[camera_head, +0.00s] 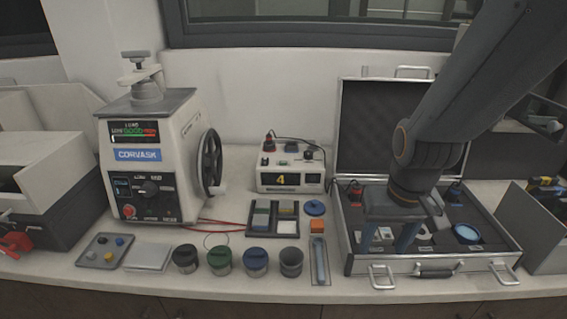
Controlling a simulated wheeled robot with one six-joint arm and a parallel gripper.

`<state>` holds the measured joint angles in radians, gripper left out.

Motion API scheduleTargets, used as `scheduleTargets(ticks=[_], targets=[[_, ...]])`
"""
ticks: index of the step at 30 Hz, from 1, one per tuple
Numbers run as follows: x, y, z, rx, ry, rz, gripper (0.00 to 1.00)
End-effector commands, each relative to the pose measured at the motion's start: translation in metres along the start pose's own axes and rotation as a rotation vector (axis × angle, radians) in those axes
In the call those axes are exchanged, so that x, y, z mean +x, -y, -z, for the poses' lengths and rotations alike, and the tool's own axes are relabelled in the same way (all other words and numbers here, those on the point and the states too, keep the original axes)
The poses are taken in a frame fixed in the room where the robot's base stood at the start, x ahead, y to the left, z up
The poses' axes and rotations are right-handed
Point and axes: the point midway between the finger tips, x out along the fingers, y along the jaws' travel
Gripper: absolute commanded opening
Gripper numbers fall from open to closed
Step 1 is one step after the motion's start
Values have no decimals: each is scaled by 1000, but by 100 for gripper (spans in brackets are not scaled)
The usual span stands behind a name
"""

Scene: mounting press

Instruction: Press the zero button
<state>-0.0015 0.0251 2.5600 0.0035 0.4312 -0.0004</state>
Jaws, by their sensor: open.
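A small cream instrument box (290,180) with a yellow "4" on its dark display stands at the back middle, with a red-and-black part and dark parts on top. A mounting press (172,142) stands at the left, with a "CORVASK" label, a handwheel and a lower control panel (150,196) with a red button. I cannot read which button is marked zero. My gripper (385,249) points down over the open case at the right, its two blue fingers apart. Its fingers hide part of the case's contents. I see nothing held between them.
The open silver case (436,265) holds dark foam with several items. In front of the press are a grey tray (105,251), a pale plate (148,257) and several cups (221,262).

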Motion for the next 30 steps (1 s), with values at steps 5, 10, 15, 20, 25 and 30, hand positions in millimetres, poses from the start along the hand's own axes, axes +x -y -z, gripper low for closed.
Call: scheduleTargets(ticks=[5, 10, 15, 20, 25, 30], targets=[[0, 0, 0, 0, 0, 0, 20], [0, 0, 0, 0, 0, 0, 0], [0, 0, 0, 0, 0, 0, 0], [0, 0, 0, 0, 0, 0, 0], [0, 0, 0, 0, 0, 0, 0], [0, 0, 0, 0, 0, 0, 0]])
